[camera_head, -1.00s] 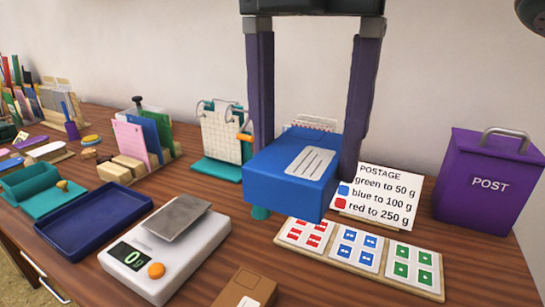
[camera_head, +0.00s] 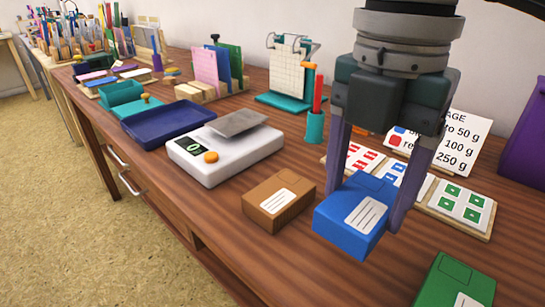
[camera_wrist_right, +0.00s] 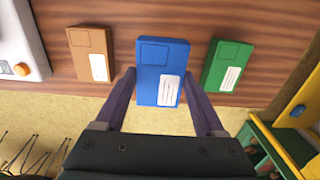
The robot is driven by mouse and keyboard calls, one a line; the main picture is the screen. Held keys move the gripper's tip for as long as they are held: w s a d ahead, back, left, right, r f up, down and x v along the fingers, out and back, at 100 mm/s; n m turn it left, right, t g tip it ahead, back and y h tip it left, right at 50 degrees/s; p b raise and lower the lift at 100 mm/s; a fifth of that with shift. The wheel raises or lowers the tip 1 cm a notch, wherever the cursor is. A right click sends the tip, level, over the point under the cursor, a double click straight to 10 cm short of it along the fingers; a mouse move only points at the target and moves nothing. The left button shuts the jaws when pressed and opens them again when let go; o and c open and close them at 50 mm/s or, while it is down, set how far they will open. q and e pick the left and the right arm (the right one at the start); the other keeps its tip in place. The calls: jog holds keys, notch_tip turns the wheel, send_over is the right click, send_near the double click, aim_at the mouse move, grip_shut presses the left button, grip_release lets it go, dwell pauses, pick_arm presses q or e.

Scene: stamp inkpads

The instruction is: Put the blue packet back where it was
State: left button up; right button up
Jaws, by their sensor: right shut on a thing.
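The blue packet (camera_head: 352,215), a box with a white lined label, is between the fingers of my right gripper (camera_head: 363,205) in the head view. The gripper is shut on its sides. The packet also shows in the right wrist view (camera_wrist_right: 162,70), between a brown packet (camera_wrist_right: 91,54) and a green packet (camera_wrist_right: 227,66). Those two lie on the wooden table (camera_head: 290,250), with the blue one in the gap between them near the front edge. I cannot tell whether the blue packet touches the table. My left gripper is not in view.
A white scale (camera_head: 225,152) reading 0 stands left of the brown packet. Sheets of stamps (camera_head: 465,205) lie behind the blue packet, with a postage sign (camera_head: 462,140) beyond. A teal pen cup (camera_head: 315,126) and a dark blue tray (camera_head: 168,124) stand farther left.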

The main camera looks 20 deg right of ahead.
aim_at(357, 220)
jog(key=shift+f+b, duration=0.55)
jog(key=shift+f, duration=1.95)
jog(key=shift+f, duration=0.15)
jog(key=o, duration=1.5)
jog(key=shift+r, duration=0.55)
notch_tip(357, 220, up, 11)
jog(key=p, duration=0.3)
jog(key=shift+r, duration=0.15)
